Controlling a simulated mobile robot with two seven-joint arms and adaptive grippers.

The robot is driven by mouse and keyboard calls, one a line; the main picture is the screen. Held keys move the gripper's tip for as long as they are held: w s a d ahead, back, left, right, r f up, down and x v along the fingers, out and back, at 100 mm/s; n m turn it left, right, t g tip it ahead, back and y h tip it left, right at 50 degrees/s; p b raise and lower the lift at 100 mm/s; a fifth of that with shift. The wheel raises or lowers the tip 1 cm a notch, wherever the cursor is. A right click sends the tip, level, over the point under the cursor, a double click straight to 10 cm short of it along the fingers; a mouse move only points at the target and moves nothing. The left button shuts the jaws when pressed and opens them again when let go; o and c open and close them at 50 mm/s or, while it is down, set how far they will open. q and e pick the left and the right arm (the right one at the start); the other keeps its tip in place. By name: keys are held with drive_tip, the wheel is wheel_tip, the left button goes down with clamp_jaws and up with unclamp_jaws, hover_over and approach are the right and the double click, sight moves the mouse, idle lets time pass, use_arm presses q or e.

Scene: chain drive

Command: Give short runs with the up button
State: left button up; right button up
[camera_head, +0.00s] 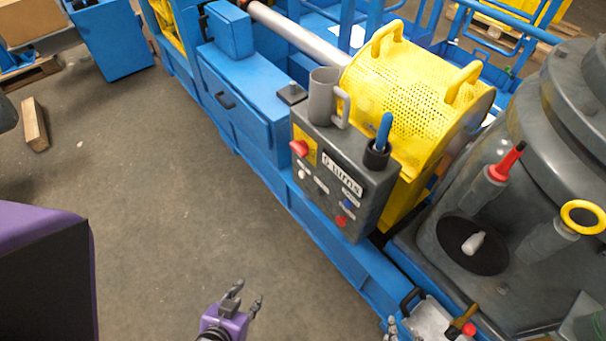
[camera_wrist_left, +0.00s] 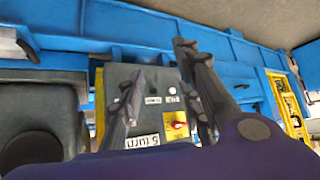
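The small labels are too small to read, so I cannot tell which button is up. My left gripper (camera_head: 246,293) is open and empty, apart from the box. In the left wrist view the white button (camera_wrist_left: 171,87) and red switch (camera_wrist_left: 178,125) show between its fingers. My right gripper (camera_head: 392,328) is mostly cut off at the bottom edge.
A grey mug (camera_head: 323,97) and a blue-handled tool (camera_head: 383,132) are on top of the box. A yellow perforated guard (camera_head: 410,90) stands behind it, a large grey machine (camera_head: 540,170) at the right.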

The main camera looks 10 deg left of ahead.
use_arm(q)
clamp_jaws()
drive_tip(key=shift+f, duration=0.1)
idle(1.1)
